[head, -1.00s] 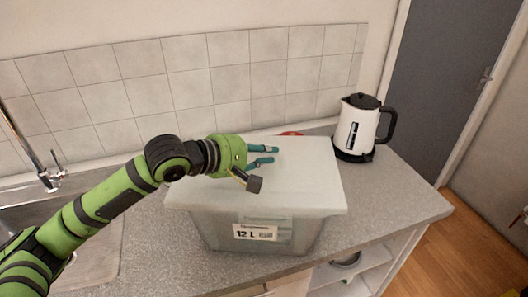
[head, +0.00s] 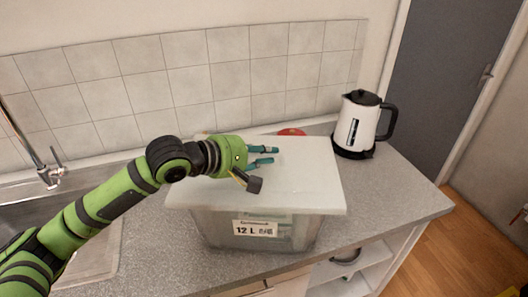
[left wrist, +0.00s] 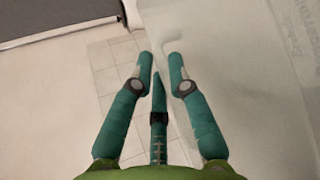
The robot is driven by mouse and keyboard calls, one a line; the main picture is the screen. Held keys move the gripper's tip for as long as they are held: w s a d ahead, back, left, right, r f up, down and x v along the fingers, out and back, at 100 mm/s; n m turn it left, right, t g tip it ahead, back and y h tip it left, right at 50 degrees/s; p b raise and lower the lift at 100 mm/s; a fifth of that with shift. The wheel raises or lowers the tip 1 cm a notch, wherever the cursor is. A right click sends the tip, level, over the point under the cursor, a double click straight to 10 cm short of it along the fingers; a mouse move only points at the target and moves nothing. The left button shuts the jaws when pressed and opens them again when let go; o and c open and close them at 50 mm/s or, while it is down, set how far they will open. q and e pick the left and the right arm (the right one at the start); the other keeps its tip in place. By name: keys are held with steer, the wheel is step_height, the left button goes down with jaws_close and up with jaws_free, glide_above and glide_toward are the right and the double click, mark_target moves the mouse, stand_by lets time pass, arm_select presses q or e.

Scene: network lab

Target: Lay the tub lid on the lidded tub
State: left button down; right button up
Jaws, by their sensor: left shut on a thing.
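The white tub lid (head: 290,180) lies flat over the mouth of the translucent lidded tub (head: 210,225) on the counter. Its edges overhang the tub's sides, and it hides the tub's rim. I cannot tell whether it rests on the rim or hovers just above. My left gripper (head: 268,155) is over the lid's back part, its teal fingers shut on the lid. In the left wrist view the pale lid (left wrist: 235,80) fills the right side and reaches between the fingers (left wrist: 162,62). My right gripper is not in view.
A white and black kettle (head: 357,128) stands right of the tub. A red item (head: 291,132) shows behind the lid. The sink and tap (head: 50,175) are at the left, the tiled wall behind. The counter (head: 405,205) at the right is clear.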

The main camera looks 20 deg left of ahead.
arm_select(q)
steer(key=shift+f, duration=0.35)
steer(key=c, duration=1.1)
jaws_free()
steer(key=v, duration=1)
steer(key=shift+s+a, duration=0.25)
steer(key=shift+a, duration=0.05)
steer(key=shift+s+a+r, duration=0.25)
steer(key=shift+s+r, duration=0.1)
steer(key=shift+s, duration=0.15)
